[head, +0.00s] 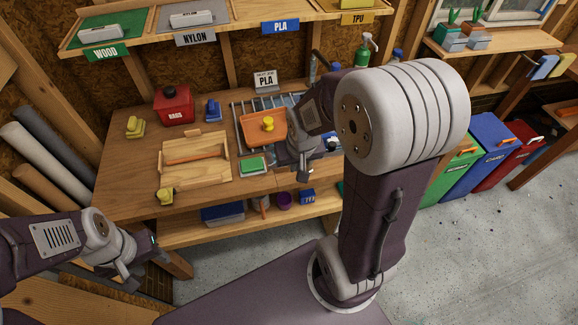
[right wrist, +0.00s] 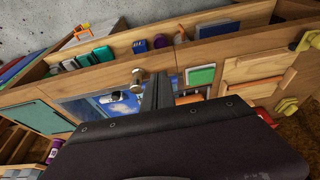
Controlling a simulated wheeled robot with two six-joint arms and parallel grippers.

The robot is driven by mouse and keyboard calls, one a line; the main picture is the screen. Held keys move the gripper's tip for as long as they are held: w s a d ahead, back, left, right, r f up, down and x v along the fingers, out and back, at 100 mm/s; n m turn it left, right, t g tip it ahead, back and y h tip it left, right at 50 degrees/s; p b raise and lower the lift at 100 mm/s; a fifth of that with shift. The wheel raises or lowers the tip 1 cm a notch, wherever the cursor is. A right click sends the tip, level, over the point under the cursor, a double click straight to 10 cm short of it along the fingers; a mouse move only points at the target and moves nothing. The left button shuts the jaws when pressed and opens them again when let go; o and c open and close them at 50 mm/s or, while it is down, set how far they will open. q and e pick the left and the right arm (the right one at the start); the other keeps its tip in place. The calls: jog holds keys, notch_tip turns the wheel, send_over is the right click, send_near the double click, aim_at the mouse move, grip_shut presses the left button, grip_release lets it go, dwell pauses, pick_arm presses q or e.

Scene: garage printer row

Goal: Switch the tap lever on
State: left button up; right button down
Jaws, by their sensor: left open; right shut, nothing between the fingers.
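A dark curved pipe that looks like the tap (head: 313,66) rises at the back of the bench, partly hidden by my right arm. I cannot make out its lever in the head view. In the right wrist view a round pale metal knob on a short stem (right wrist: 137,76) stands at the front edge of the blue sink (right wrist: 84,108), just left of my fingers. I cannot tell whether it is the lever. My right gripper (head: 304,174) is shut and empty over the bench's front edge; its fingers also show in the right wrist view (right wrist: 157,92). My left gripper (head: 128,270) is open, low left, away from the bench.
A shelf (head: 230,20) runs above.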

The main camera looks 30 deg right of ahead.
jog(key=w+f, duration=0.2)
jog(key=w+d+f, duration=0.1)
jog(key=f, duration=0.2)
jog(key=w+f, duration=0.2)
jog(key=f, duration=0.1)
jog(key=shift+w+d+f, duration=0.25)
jog(key=shift+w+d, duration=0.05)
jog(key=shift+w, duration=0.05)
jog(key=shift+w+d+f, duration=0.2)
jog(key=shift+w+f, duration=0.05)
jog(key=shift+w, duration=0.3)
pick_arm(q)
jog(key=shift+w+d+f, duration=0.2)
jog(key=shift+w+d, duration=0.05)
jog(key=shift+w, duration=0.05)
pick_arm(e)
jog(key=shift+s, duration=0.1)
